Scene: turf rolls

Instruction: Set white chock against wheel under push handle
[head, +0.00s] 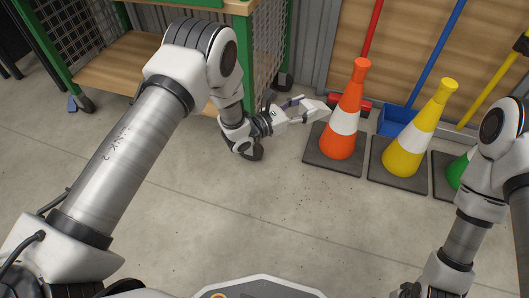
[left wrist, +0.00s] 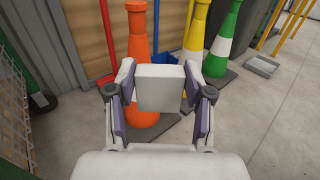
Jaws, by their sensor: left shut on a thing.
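The white chock (head: 317,109) is held between the fingers of my left gripper (head: 303,109), off the floor and just left of the orange cone. In the left wrist view the chock (left wrist: 160,88) is a pale block with purple finger pads on both sides. The green-framed trolley has a dark castor wheel (head: 85,103) at its left and another wheel (head: 285,80) at its right, behind my gripper. A wheel (left wrist: 43,101) also shows at the left of the left wrist view. I cannot make out the push handle. My right gripper (head: 418,291) is partly cut off at the bottom edge.
An orange cone (head: 346,112), a yellow cone (head: 420,130) and a green cone (head: 457,170) stand in a row. A blue dustpan (head: 397,119) is behind them. The concrete floor in front is clear.

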